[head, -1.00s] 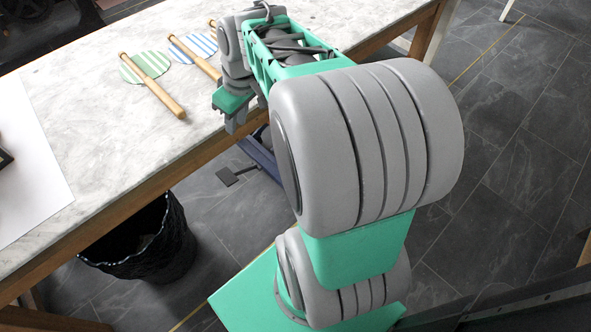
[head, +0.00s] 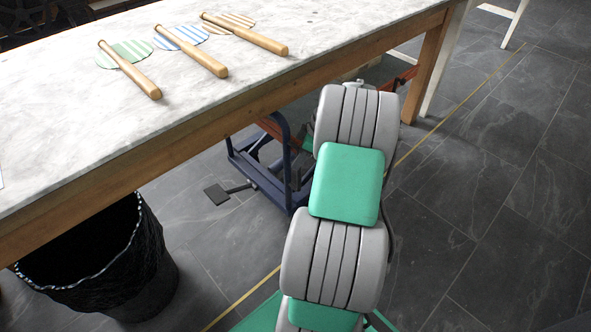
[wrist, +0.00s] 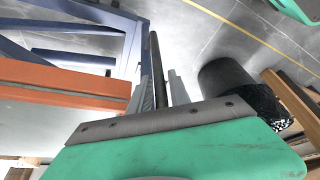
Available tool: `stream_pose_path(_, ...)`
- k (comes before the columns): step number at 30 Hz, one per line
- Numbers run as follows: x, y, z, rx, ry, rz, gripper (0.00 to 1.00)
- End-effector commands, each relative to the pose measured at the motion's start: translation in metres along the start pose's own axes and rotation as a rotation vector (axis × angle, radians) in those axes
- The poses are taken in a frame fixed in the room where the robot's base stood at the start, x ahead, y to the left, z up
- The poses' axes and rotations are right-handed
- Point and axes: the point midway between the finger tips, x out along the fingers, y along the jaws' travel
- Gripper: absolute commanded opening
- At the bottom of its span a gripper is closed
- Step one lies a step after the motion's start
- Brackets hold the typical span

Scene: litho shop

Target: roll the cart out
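The cart (head: 262,172) stands under the worktable, with a dark blue tube frame and a red-brown part partly hidden by the tabletop and my arm. A black foot pedal (head: 217,194) juts from its left side. In the wrist view its blue frame (wrist: 70,26) is at upper left, with an orange-red edge (wrist: 65,82) beside the fingers. My gripper (wrist: 161,88) is open, its two grey fingers on either side of a dark bar (wrist: 155,62). I cannot tell whether either finger touches the bar. My gripper is hidden behind my arm in the head view.
The worktable (head: 330,40) bears several wooden-handled striped paddles, one of them green (head: 130,70). A black bin (head: 100,265) stands at its front left, and shows in the wrist view too (wrist: 232,88). Dark tiled floor (head: 480,200) with a yellow line is clear at right.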

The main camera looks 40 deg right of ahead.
Motion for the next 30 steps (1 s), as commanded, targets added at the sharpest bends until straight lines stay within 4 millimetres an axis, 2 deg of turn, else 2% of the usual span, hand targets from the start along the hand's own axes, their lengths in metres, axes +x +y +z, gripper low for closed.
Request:
stream_pose_path(1, 0.013, 0.000, 0.001, 0.000, 0.000, 0.001, 0.23)
stream_pose_path(3, 0.023, 0.000, 0.001, -0.001, 0.000, 0.001, 0.23)
stream_pose_path(7, 0.032, 0.001, 0.000, 0.000, 0.000, 0.002, 0.23)
stream_pose_path(14, 0.032, 0.001, 0.000, 0.001, 0.000, 0.003, 0.23)
stream_pose_path(23, 0.032, 0.001, 0.000, 0.001, -0.001, 0.002, 0.00)
stream_pose_path(30, 0.032, 0.000, 0.000, 0.001, -0.001, 0.002, 0.00)
